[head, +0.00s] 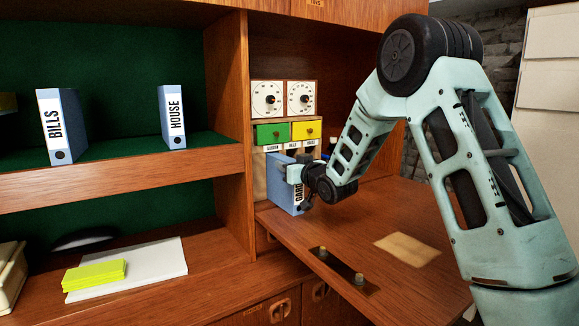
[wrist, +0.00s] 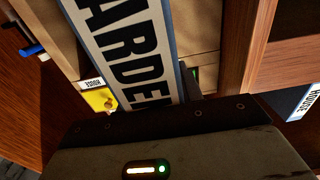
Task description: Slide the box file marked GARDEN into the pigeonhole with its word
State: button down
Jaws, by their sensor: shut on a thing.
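The blue box file marked GARDEN (head: 282,192) stands upright at the left end of the row of pigeonholes, its white word label partly hidden by my gripper (head: 297,174). My gripper is shut on it at the labelled spine. The small word plates (head: 292,149) sit under the green and yellow drawers; the left one appears to read GARDEN. The file covers the left pigeonhole's opening, and I cannot tell how far inside it is.
The green drawer (head: 271,133) and yellow drawer (head: 306,130) sit above the pigeonholes, with two dials higher up. A wooden upright (head: 229,100) stands close left. BILLS (head: 62,127) and HOUSE (head: 172,117) files stand on the shelf. The flap (head: 350,225) is mostly clear.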

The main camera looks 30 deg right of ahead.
jog(key=w, duration=0.6)
jog(key=shift+a+b, duration=0.15)
jog(key=shift+b, duration=0.2)
dwell(7.0)
